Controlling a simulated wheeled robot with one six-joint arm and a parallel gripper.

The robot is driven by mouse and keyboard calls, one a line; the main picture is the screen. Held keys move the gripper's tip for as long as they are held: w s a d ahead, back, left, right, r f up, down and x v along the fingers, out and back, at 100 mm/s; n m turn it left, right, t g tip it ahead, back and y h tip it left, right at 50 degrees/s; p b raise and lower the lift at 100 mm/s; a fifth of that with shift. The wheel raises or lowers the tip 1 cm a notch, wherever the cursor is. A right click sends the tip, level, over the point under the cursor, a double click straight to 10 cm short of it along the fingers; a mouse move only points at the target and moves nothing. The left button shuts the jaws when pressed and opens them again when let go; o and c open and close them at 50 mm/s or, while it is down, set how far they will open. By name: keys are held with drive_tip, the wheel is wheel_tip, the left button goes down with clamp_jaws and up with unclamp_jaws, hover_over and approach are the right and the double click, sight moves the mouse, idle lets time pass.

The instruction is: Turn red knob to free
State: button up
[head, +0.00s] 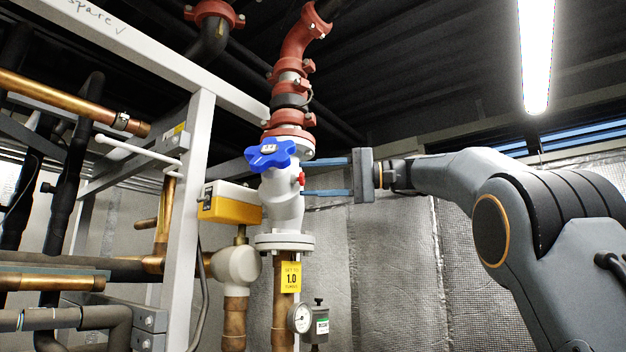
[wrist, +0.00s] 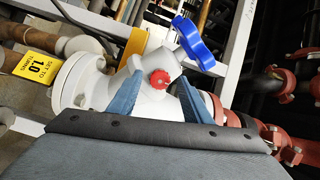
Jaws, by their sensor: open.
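The red knob (head: 301,179) is small and sits on the right side of the white valve body (head: 284,205). In the wrist view the red knob (wrist: 160,79) faces the camera, between and beyond the two blue fingers. My gripper (head: 326,176) is open and comes from the right, one finger above the knob's level and one below. The gripper also shows in the wrist view (wrist: 158,90). Its fingers reach toward the valve body on either side of the knob; I cannot tell whether they touch it. No free mark is readable on the knob.
A blue handwheel (head: 269,154) sits on top of the valve. A yellow box (head: 230,203) is at its left. Red pipe couplings (head: 290,133) rise above. A yellow tag (head: 291,277) and a gauge (head: 300,318) are below. A white frame post (head: 187,220) stands left.

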drive_tip(key=s+d+b, duration=0.1)
drive_tip(key=d, duration=0.6)
drive_tip(key=shift+d, duration=0.35)
drive_tip(key=shift+f, duration=0.1)
drive_tip(key=w+f+m+t+h, duration=0.1)
drive_tip(key=w+f+m+h, duration=0.2)
drive_tip(key=f, duration=0.7)
drive_tip(key=w+f+m+t+h, duration=0.1)
drive_tip(key=w+f+m+h, duration=0.15)
drive_tip(key=f, duration=0.65)
drive_tip(key=s+f+m+h, duration=0.1)
drive_tip(key=s+f+h, duration=0.2)
drive_tip(key=f, duration=1.4)
drive_tip(key=s+d+f+n+g+h, duration=0.2)
drive_tip(key=s+d+f+n+h, duration=0.1)
drive_tip(key=s+f, duration=1.4)
drive_tip(key=s+d+f+n+g+h+p, duration=0.1)
drive_tip(key=s+d+f+n+g+h, duration=0.2)
drive_tip(key=s+f, duration=1.4)
drive_tip(key=d+h, duration=0.3)
drive_tip(key=d, duration=0.1)
drive_tip(key=shift+f, duration=0.25)
